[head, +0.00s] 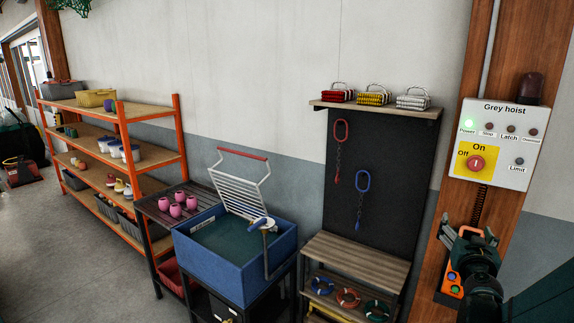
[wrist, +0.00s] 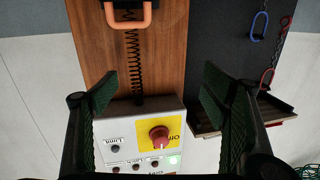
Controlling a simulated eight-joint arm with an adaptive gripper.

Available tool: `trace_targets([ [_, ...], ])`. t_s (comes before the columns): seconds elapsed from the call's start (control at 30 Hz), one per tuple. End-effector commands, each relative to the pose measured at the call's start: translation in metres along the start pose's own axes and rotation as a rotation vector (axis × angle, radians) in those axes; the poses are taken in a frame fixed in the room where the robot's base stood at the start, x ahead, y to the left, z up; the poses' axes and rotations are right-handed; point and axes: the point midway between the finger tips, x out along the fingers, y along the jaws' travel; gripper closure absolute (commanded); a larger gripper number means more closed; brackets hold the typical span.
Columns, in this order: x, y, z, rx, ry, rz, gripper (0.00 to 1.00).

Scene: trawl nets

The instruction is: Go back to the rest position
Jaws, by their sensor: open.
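My gripper (head: 468,232) is in the lower right of the head view, in front of the wooden post and below the Grey hoist control box (head: 497,143). Its jaws are open, and the wrist view shows two spread fingers (wrist: 160,85) with nothing between them. The control box also shows upside down in the wrist view (wrist: 137,142), beyond the fingers. The box has a red knob (head: 477,163) on a yellow On/Off plate, and its green Power light is lit. An orange pendant (head: 455,280) hangs by my gripper, partly hidden by it.
A dark board (head: 385,150) with red and blue hooks on chains stands left of the post (head: 442,190). A wooden bench (head: 355,253), a blue tub (head: 195,262) and an orange-framed shelf (head: 181,140) are farther left. The grey floor at lower left is clear.

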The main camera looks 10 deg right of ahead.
Motion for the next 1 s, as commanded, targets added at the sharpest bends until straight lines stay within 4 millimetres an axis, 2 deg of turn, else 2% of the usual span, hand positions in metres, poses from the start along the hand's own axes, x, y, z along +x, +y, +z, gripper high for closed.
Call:
trace_targets([
  [0.2, -0.021, -0.028, -0.030, -0.002, 0.029, 0.026, 0.27],
  [0.47, -0.049, -0.051, -0.049, -0.006, 0.017, 0.067, 0.27],
  [0.77, -0.088, -0.077, -0.048, -0.016, -0.062, 0.102, 0.27],
  [1.0, -0.126, -0.100, -0.030, -0.034, -0.167, 0.104, 0.27],
])
